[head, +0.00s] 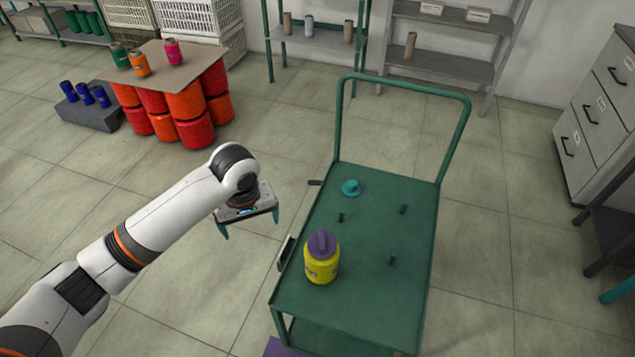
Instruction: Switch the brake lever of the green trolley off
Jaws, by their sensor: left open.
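The green trolley (352,290) stands in the middle, its tall tube handle (405,84) at the far end. A short dark bar (315,182) sticks out from its left edge near the handle. A dark and pale plate (286,252) sits on the same edge closer to me. I cannot tell for sure which of these is the brake lever. My left gripper (249,226) is open and empty, left of the trolley and apart from it, between the levels of the bar and the plate.
On the trolley stand a yellow cone with a purple top (321,262), a teal hat-shaped piece (350,188) and several short pegs. A board on orange drums (185,105) holds spools at the upper left. A drawer cabinet (600,105) stands right.

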